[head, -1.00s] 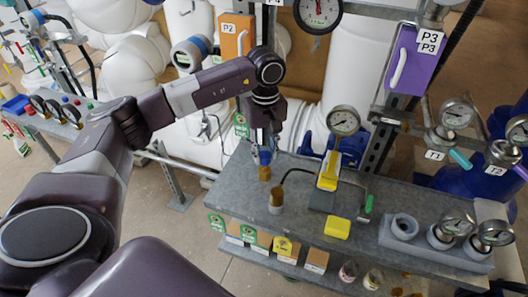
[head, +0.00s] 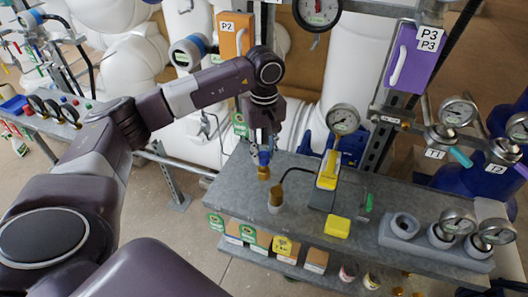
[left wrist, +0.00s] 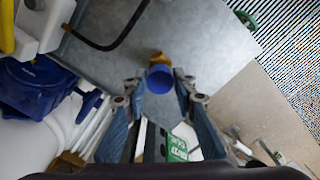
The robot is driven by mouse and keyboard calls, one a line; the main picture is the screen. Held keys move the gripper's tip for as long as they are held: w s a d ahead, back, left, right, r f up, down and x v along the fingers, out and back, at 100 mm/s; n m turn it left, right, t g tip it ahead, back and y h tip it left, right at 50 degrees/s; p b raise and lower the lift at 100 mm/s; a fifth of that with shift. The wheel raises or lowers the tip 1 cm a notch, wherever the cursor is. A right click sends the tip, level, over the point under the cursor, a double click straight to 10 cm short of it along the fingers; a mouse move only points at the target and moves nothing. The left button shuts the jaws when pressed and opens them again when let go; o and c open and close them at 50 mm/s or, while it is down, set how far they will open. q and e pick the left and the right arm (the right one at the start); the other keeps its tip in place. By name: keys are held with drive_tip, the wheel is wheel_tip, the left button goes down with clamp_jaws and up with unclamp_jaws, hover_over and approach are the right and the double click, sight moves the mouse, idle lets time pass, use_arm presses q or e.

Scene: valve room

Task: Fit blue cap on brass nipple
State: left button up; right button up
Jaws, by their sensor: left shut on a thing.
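The blue cap (head: 264,158) is held in my left gripper (head: 264,148), over the left part of the grey bench. The left wrist view shows the cap (left wrist: 160,79) between the two fingertips (left wrist: 158,90), which are closed in on its sides. The brass nipple (head: 263,173) is directly under the cap in the head view. In the left wrist view only an edge of the brass (left wrist: 159,57) shows past the cap. I cannot tell whether cap and nipple touch or how far the cap is over it. My right gripper is not in view.
On the grey bench (head: 235,190), a grey cup-like base with a dark bent hose (head: 276,197) stands right of the nipple. A yellow-and-grey gauge device (head: 328,170) and a yellow block (head: 337,227) are farther right. Tagged boxes (head: 284,248) sit below the bench's front edge.

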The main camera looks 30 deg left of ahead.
use_arm(q)
drive_tip(key=shift+f+b, duration=0.4)
drive_tip(key=shift+b, duration=0.05)
idle(0.4)
idle(0.3)
drive_tip(key=shift+f, duration=0.15)
idle(0.4)
drive_tip(key=shift+f+b, duration=0.35)
drive_tip(key=shift+b, duration=0.2)
drive_tip(key=shift+f+b, duration=0.45)
idle(0.5)
drive_tip(key=o, duration=1)
